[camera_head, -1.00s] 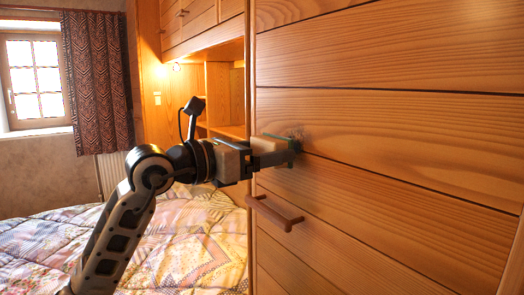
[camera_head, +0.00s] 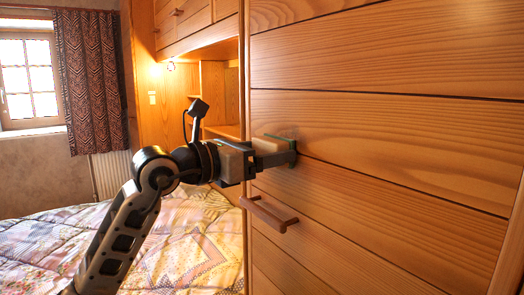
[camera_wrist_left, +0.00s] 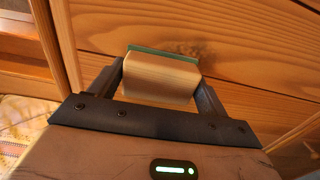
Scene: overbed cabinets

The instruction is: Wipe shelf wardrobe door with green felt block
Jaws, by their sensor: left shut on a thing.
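The wardrobe door (camera_head: 400,130) is orange-brown wood with horizontal boards and fills the right of the head view. My left gripper (camera_head: 280,152) is at the door, above its handle. It is shut on the felt block (camera_wrist_left: 158,79), a pale wooden block with a green felt face (camera_wrist_left: 163,53) turned to the door. In the head view the fingers mostly hide the block, and only a thin green edge shows. The felt appears to be against the door. A faint darker patch (camera_wrist_left: 188,46) shows on the wood just beyond the felt in the wrist view. My right gripper is out of view.
A wooden bar handle (camera_head: 268,214) sticks out from the door below my gripper. A bed with a patchwork cover (camera_head: 190,245) lies to the left. Overbed cabinets (camera_head: 195,25) and open shelves (camera_head: 213,95) stand behind. A curtained window is at far left.

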